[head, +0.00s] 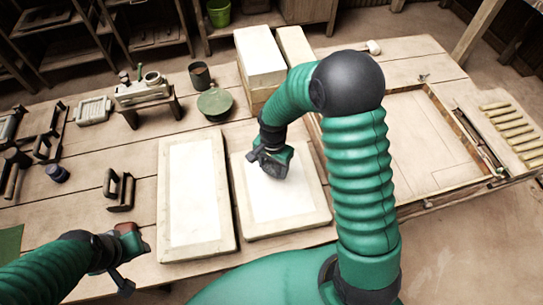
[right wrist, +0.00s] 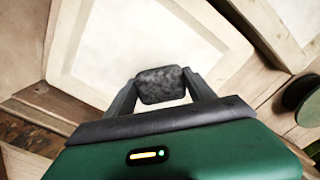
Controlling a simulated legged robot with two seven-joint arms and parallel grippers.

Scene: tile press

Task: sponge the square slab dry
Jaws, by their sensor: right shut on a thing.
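The square slab (head: 246,213) has a pale frame-like border around a white face and lies on the table in front of me. It also shows in the right wrist view (right wrist: 68,62). My right gripper (head: 272,163) is over the far half of its white face. In the right wrist view that gripper (right wrist: 160,92) is shut on a dark grey, speckled sponge (right wrist: 160,84). I cannot tell whether the sponge touches the slab.
A longer rectangular slab (head: 164,229) lies just left of the square one. Pale blocks (head: 259,52) and a green round lid (head: 214,104) stand behind. A shallow wooden frame (head: 432,97) is at the right. Small dark stands (head: 119,190) sit at the left.

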